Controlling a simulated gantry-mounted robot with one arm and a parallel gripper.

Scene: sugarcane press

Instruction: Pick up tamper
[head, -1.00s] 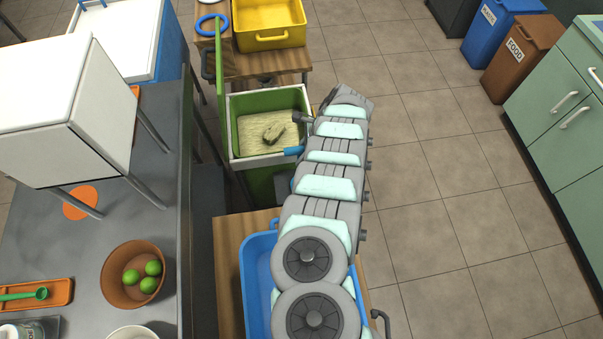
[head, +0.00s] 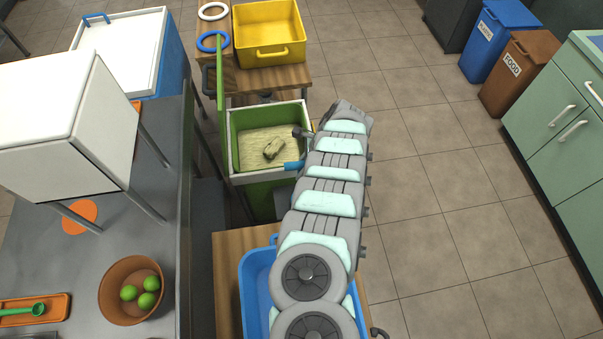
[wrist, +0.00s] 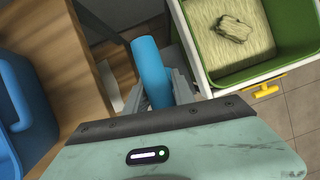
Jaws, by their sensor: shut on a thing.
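A blue cylindrical handle, which I take to be the tamper (wrist: 151,72), stands tilted between my fingers in the wrist view. My gripper (wrist: 162,92) is shut on it. The handle's lower end is hidden between the fingers and behind the gripper body, so I cannot see the tamper's head. In the head view, a short blue piece of the tamper (head: 293,166) sticks out left of my arm, near the front edge of the green bin. My fingers are hidden behind my arm there.
The green bin (head: 233,150) holds pale pulp (head: 275,147). A yellow tray (head: 268,58) stands behind it. A blue crate (head: 252,300) sits on a wooden table (head: 228,260) in front. The steel counter (head: 60,265) is at left. Open floor lies at right.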

